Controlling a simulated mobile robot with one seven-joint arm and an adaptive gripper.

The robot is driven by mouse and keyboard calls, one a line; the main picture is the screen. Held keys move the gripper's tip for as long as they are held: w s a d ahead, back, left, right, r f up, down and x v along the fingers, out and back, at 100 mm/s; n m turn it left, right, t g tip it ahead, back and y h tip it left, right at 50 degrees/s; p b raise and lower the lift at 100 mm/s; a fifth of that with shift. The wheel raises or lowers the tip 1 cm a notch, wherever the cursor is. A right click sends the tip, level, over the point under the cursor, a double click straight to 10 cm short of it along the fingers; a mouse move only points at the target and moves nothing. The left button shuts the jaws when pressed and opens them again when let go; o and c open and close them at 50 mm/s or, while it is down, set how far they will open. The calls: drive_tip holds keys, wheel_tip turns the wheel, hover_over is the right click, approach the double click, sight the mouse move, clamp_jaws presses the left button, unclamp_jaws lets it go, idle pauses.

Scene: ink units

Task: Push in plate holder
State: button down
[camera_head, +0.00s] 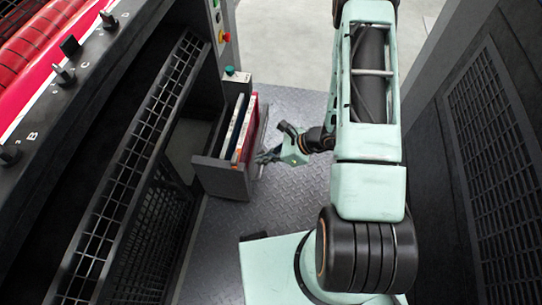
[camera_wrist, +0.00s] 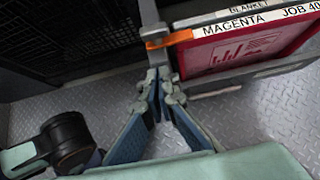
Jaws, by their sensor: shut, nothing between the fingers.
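The plate holder (camera_head: 222,180) is a dark grey open-topped drawer. It stands pulled out from the machine on the left, over the floor. Upright in it are a red plate (camera_head: 249,118) and a pale plate (camera_head: 234,124). In the wrist view the red plate (camera_wrist: 240,52) has a label reading "MAGENTA JOB 40", with a "BLANKET" label behind it. My gripper (camera_head: 264,157) is at the right side of the holder, near its front corner. In the wrist view my gripper (camera_wrist: 160,82) has its fingertips together and empty, close to the holder's corner. I cannot tell whether they touch it.
A machine with a mesh guard (camera_head: 137,155) and knobs stands along the left. A tall dark cabinet with a grille (camera_head: 505,130) bounds the right. The textured metal floor (camera_head: 285,205) between them is clear around my base. A small orange piece (camera_wrist: 168,39) shows near my fingertips.

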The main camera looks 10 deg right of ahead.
sight(237, 162)
drive_tip(key=a, duration=0.1)
drive_tip(key=w+a+f, duration=0.1)
drive_tip(key=a, duration=0.1)
drive_tip(key=a+f, duration=0.1)
drive_tip(key=shift+w+a, duration=0.35)
drive_tip(key=shift+a, duration=0.05)
drive_tip(key=shift+w+a+b, duration=0.2)
drive_tip(key=shift+a+b, duration=0.1)
drive_tip(key=shift+a, duration=0.1)
drive_tip(key=w+a+b, duration=0.4)
drive_tip(key=a, duration=0.8)
drive_tip(key=w+a+b, duration=0.4)
drive_tip(key=w+a, duration=0.1)
drive_tip(key=a, duration=0.8)
drive_tip(key=shift+a, duration=0.3)
drive_tip(key=shift+w, duration=0.1)
drive_tip(key=shift+d, duration=0.1)
